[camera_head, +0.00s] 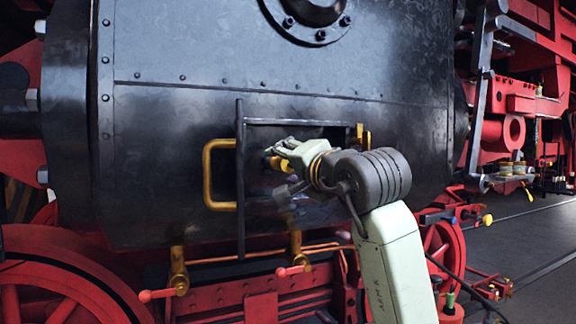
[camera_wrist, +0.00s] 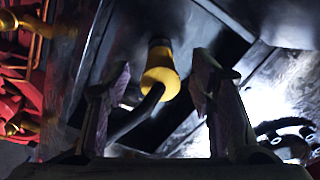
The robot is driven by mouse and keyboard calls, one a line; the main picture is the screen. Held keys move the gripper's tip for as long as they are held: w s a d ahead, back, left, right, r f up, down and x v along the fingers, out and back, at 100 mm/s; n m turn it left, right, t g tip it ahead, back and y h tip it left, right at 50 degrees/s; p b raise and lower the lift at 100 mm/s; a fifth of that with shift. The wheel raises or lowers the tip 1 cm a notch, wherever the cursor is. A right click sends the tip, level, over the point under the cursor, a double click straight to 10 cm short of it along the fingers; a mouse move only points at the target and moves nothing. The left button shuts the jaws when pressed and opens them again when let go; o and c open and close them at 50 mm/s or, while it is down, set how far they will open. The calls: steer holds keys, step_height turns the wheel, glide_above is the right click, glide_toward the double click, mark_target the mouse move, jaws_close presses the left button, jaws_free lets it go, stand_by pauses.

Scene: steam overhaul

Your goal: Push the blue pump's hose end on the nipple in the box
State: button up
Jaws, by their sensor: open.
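My gripper (camera_head: 276,164) reaches into the recessed box (camera_head: 290,130) in the black casing. In the wrist view its two fingers are spread apart (camera_wrist: 162,82). A yellow sleeve (camera_wrist: 160,70), seemingly the hose end, sits between and beyond the fingertips, with a visible gap on both sides. A black hose (camera_wrist: 136,117) leaves its lower end and curves down to the left. The sleeve's upper end meets a dark round part (camera_wrist: 159,42); I cannot tell whether that is the nipple or how far it is seated. The blue pump cannot be made out.
A narrow dark upright panel (camera_head: 240,180) with a brass handle (camera_head: 219,175) stands at the box's left edge. A brass fitting (camera_head: 361,136) is at its right edge. Brass valves (camera_head: 179,272) and red frame parts lie below. Open floor (camera_head: 520,260) shows at the right.

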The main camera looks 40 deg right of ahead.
steer(key=shift+s, duration=0.15)
steer(key=v, duration=1.1)
steer(key=shift+s+a, duration=0.2)
steer(key=shift+s, duration=0.2)
